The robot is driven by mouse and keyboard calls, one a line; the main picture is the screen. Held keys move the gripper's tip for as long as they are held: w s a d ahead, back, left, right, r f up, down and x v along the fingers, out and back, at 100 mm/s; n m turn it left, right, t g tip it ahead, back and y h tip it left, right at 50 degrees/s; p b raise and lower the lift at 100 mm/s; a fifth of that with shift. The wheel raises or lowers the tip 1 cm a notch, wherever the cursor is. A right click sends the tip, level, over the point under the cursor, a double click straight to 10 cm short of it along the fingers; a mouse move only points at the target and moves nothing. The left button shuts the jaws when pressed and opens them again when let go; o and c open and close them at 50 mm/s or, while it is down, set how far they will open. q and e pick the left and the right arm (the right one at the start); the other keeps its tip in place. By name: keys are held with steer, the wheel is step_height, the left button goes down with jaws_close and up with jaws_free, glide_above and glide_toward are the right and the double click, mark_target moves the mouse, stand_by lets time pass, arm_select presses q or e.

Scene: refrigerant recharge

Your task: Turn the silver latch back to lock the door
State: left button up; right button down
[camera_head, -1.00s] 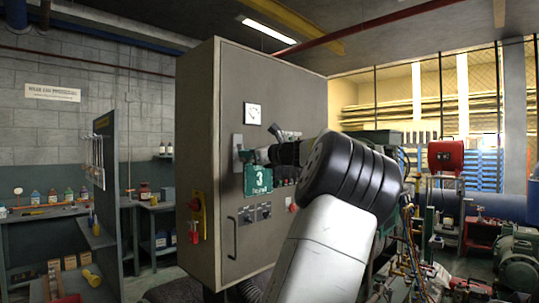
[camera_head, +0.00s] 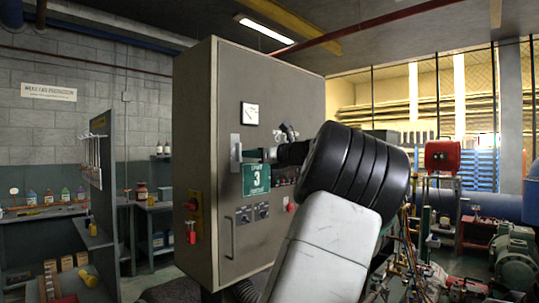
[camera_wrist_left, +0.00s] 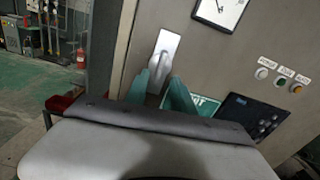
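The silver latch (camera_head: 235,148) is a pale metal plate with a raised handle on the front of the tall grey cabinet door (camera_head: 290,88), near its left edge. In the left wrist view the latch (camera_wrist_left: 165,48) stands nearly upright, tilted slightly in the picture. My left gripper (camera_head: 254,155) is at the latch, side-on in the head view. In the left wrist view its two teal fingertips (camera_wrist_left: 161,84) are apart, with a gap between them, at the latch's lower end. I cannot tell whether they touch it. My right gripper is not in view.
A dial gauge (camera_head: 250,113) sits above the latch. A green sign (camera_head: 256,180) is just below the gripper. A red-yellow switch (camera_head: 193,215) is on the cabinet's left side, and a door pull (camera_head: 230,238) is lower down. My arm covers the cabinet's right part.

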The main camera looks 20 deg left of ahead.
arm_select(q)
steer(key=v, duration=0.4)
steer(key=shift+s+d, duration=0.1)
steer(key=shift+d, duration=0.15)
steer(key=s+a+f+n+g+h, duration=0.1)
steer(key=s+a+f+n+h, duration=0.15)
steer(key=f, duration=0.55)
steer(key=s+a+f+n+g+h, duration=0.1)
steer(key=s+f+n+h, duration=0.15)
steer(key=f, duration=0.55)
steer(key=s+a+f+n+g+h, duration=0.1)
steer(key=s+f+n+h, duration=0.1)
steer(key=f+h, duration=0.35)
steer(key=s+d+f+n+t+h, duration=0.1)
steer(key=s+d+f+n+h, duration=0.2)
steer(key=s+d+n, duration=0.4)
steer(key=s+d+f+n+t+h, duration=0.1)
steer(key=s+d+f+n+h, duration=0.3)
steer(key=s+d, duration=1.2)
steer(key=s+n+h, duration=0.1)
steer(key=n, duration=0.1)
steer(key=shift+s+n, duration=0.35)
steer(key=shift+n, duration=0.05)
